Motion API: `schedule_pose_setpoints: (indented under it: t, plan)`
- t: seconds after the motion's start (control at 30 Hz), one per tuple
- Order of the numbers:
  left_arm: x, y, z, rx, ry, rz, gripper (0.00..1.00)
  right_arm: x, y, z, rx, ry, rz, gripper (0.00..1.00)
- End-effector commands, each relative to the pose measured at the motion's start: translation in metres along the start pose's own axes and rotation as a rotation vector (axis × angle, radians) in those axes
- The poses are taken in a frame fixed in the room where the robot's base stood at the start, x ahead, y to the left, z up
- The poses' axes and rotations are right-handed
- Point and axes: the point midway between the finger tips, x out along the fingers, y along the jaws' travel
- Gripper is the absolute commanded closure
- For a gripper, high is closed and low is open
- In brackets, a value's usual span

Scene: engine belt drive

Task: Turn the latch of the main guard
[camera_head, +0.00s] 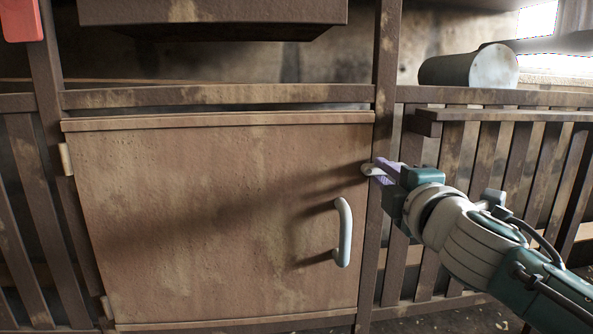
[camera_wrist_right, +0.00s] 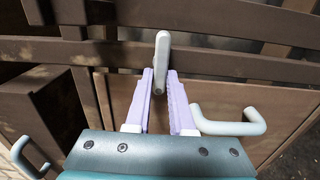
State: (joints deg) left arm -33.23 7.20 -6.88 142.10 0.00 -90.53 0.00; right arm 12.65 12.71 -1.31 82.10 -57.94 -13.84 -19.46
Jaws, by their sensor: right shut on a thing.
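The main guard (camera_head: 220,220) is a worn tan panel, closed flush in a brown frame. Its small pale latch (camera_head: 368,169) sits at the upper right edge by the frame post. In the right wrist view the latch (camera_wrist_right: 162,55) is a short light bar whose near part lies between my two lilac fingers. My right gripper (camera_head: 380,171) comes from the right and is shut on the latch; the fingers hide part of it. It also shows in the wrist view (camera_wrist_right: 160,80). My left gripper is not in view.
A pale curved handle (camera_head: 344,232) stands out from the guard below the latch, close to my right gripper. Slatted brown fencing (camera_head: 465,160) lies to the right. A grey cylinder (camera_head: 450,70) sits behind the top rail. A red box (camera_head: 21,20) is at upper left.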

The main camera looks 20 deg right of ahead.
Motion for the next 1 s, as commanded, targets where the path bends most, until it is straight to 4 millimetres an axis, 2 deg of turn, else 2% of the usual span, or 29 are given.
schedule_pose_setpoints:
  t: [0.2,0.23,0.5,0.77,0.87,1.0]
  plan:
    - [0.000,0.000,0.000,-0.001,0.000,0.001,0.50,0.000,0.001,0.000,0.000,0.001,0.002,1.00]
    - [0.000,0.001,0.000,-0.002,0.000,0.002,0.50,0.000,0.001,0.000,0.000,0.001,0.001,0.78]
    - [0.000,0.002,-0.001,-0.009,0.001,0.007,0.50,0.000,0.000,0.000,0.001,0.000,0.001,0.49]
    - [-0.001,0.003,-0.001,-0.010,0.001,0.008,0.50,-0.001,0.000,0.000,0.002,0.000,0.000,0.49]
    - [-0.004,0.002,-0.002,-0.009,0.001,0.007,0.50,-0.009,0.001,0.000,0.003,0.001,-0.002,0.49]
    - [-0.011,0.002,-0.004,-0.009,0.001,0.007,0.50,-0.031,0.001,0.000,0.002,0.000,-0.004,0.49]
